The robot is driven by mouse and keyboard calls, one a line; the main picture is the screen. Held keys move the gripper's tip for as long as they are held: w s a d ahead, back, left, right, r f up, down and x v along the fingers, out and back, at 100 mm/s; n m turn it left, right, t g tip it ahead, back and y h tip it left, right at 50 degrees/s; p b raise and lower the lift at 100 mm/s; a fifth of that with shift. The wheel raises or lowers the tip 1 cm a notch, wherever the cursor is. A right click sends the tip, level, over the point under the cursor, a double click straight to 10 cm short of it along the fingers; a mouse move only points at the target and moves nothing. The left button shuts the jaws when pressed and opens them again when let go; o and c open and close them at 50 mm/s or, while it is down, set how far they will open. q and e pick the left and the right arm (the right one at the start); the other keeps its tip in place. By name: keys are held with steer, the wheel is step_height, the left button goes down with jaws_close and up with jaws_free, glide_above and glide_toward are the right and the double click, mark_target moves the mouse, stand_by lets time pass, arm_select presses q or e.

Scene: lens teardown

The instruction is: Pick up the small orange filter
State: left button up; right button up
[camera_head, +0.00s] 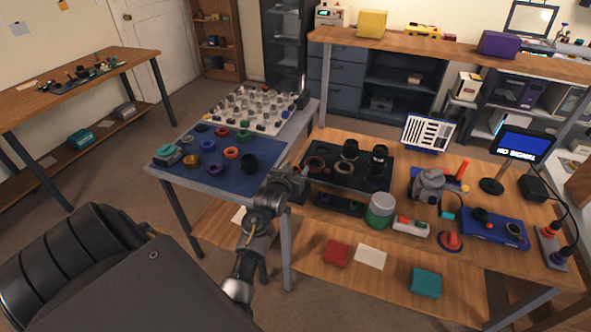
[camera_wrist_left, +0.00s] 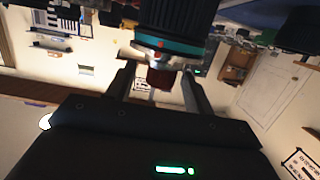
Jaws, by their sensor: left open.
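A small orange ring-shaped filter (camera_head: 231,152) lies on the blue mat (camera_head: 215,177) of the left table, among other coloured rings. My left gripper (camera_head: 296,182) is at the right edge of that table, to the right of the filter and apart from it. In the left wrist view its two fingers (camera_wrist_left: 158,72) stand apart. A black ribbed cylinder with a teal band (camera_wrist_left: 175,25) shows beyond them; I cannot tell whether it touches them. I cannot make out the orange filter in that view. My right gripper is not in view.
A black lens-like piece (camera_head: 249,162) stands on the mat between filter and gripper. Green (camera_head: 244,136) and purple (camera_head: 214,169) rings lie near the filter. A white tray of small parts (camera_head: 252,110) is behind. The right workbench holds a dark tray (camera_head: 345,172) and a green jar (camera_head: 380,210).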

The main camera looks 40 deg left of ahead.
arm_select(q)
steer(key=shift+w+a, duration=0.1)
steer(key=shift+w, duration=0.1)
steer(key=c, duration=1)
